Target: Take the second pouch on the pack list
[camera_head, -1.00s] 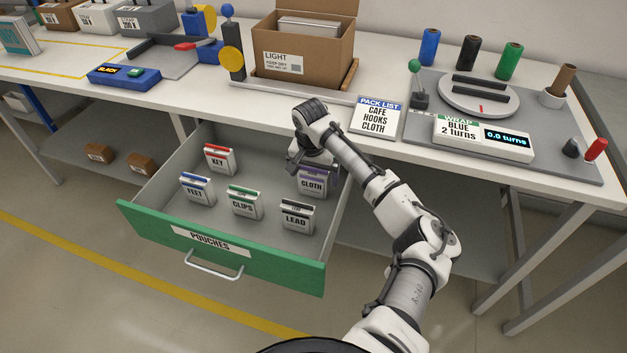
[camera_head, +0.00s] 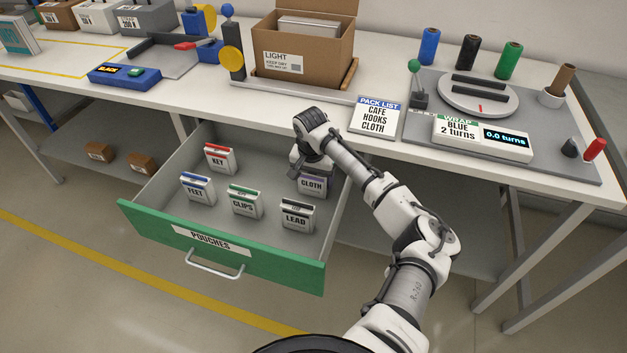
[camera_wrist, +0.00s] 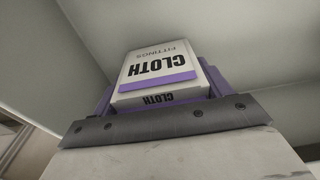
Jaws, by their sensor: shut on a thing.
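The pack list card (camera_head: 375,119) on the bench reads CAFE, HOOKS, CLOTH from top to bottom. My gripper (camera_head: 312,172) is down in the open drawer's back right part, shut on the CLOTH pouch (camera_head: 312,187). In the wrist view the white and purple CLOTH pouch (camera_wrist: 158,68) sits upright against my gripper, its label facing the camera. My fingertips are mostly hidden in the head view. Other pouches in the drawer read KEY (camera_head: 220,160), FEET (camera_head: 197,190), CLIPS (camera_head: 244,203) and LEAD (camera_head: 297,217). I see no pouch labelled HOOKS.
The green-fronted POUCHES drawer (camera_head: 160,222) is pulled out; its walls surround my gripper. The bench edge lies just behind. A LIGHT carton (camera_head: 290,66) stands on the bench, and a wrap turntable (camera_head: 479,103) is at right.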

